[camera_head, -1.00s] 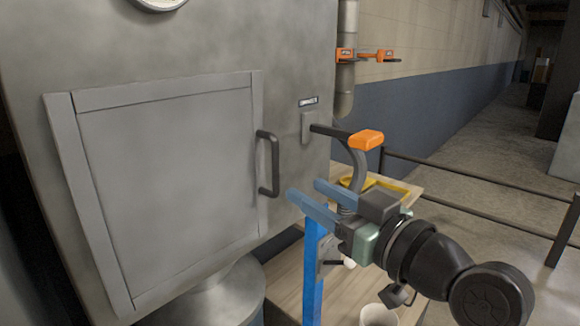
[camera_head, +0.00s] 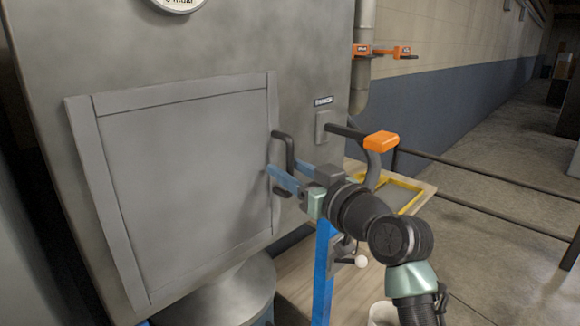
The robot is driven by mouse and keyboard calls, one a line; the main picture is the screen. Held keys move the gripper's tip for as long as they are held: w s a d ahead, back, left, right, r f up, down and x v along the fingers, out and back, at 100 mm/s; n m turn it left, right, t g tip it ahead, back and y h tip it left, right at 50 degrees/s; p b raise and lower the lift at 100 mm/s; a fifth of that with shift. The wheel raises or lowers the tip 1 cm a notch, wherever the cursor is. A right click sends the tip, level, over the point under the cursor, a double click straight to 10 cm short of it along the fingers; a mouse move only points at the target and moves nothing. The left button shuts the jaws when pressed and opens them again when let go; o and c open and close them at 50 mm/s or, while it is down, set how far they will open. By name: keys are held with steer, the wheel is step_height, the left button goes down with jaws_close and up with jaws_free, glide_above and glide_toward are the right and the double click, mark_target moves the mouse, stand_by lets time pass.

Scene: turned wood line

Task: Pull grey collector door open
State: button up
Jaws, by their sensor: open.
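The grey collector door (camera_head: 185,185) is a framed square panel on the front of a grey metal cabinet, and it looks closed. Its black bar handle (camera_head: 290,153) stands upright at the door's right edge. My gripper (camera_head: 282,176) is at the lower part of the handle, with its two blue fingers pointing left toward the door. The fingers are open and appear to lie on either side of the handle bar. Whether they touch it I cannot tell. The handle's lower end is partly hidden by the fingers.
A lever with an orange grip (camera_head: 380,141) juts from the cabinet just right of the handle, close above my arm. A blue post (camera_head: 323,270) and wooden bench (camera_head: 350,290) stand below. A grey drum (camera_head: 225,295) sits under the door. Black rails (camera_head: 480,177) run at right.

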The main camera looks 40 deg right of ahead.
steer(key=shift+w, duration=0.15)
jaws_close()
stand_by(1.4)
